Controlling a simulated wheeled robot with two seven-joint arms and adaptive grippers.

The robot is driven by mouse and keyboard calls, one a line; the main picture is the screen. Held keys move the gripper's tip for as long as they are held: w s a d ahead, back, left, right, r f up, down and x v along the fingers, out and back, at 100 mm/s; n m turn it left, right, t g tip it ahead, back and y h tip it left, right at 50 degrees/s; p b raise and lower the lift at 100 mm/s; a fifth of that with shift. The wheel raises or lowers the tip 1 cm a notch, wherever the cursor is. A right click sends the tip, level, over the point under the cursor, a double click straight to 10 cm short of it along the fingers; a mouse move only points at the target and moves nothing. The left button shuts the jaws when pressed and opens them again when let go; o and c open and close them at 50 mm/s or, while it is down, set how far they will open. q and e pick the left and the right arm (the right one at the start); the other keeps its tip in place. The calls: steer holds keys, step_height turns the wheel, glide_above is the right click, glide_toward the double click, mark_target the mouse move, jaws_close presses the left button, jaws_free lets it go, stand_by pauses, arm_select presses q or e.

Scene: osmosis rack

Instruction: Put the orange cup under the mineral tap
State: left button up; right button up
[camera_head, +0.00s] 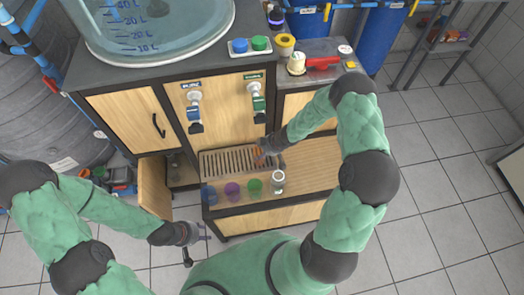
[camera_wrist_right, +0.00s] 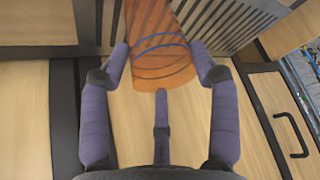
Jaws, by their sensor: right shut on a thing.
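The orange cup (camera_head: 260,153) is at the slatted drip grate (camera_head: 222,164), below the right-hand tap (camera_head: 256,98), which has a green label. My right gripper (camera_head: 267,149) is shut on it. In the right wrist view the orange cup (camera_wrist_right: 160,42) lies between the purple fingers of my right gripper (camera_wrist_right: 162,75), with the grate slats behind it. I cannot tell whether its base touches the grate. The left-hand tap (camera_head: 194,108) has a blue label. My left gripper (camera_head: 199,242) is open and empty, low in front of the cabinet.
A blue cup (camera_head: 209,194), a purple cup (camera_head: 232,190), a green cup (camera_head: 255,187) and a clear jar (camera_head: 278,181) stand in a row in front of the grate. A cabinet door (camera_head: 154,186) hangs open at the left. The wooden shelf right of the grate is clear.

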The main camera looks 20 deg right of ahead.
steer(key=shift+f, duration=0.1)
steer(key=o, duration=0.8)
steer(key=shift+o, duration=0.2)
steer(key=p+v, duration=0.6)
steer(key=v, duration=0.6)
steer(key=s+a+f+m+g+y, duration=0.25)
steer(key=s+a+m, duration=0.3)
steer(key=a, duration=0.75)
steer(key=s+a+f+m+g+h, duration=0.1)
steer(key=s+a+m, duration=0.1)
steer(key=s, duration=0.3)
steer(key=s+a+f+m+h, duration=0.1)
steer(key=s+a+f+m, duration=0.1)
steer(key=s, duration=0.4)
steer(key=shift+s+a+g, duration=0.35)
steer(key=shift+a, duration=0.4)
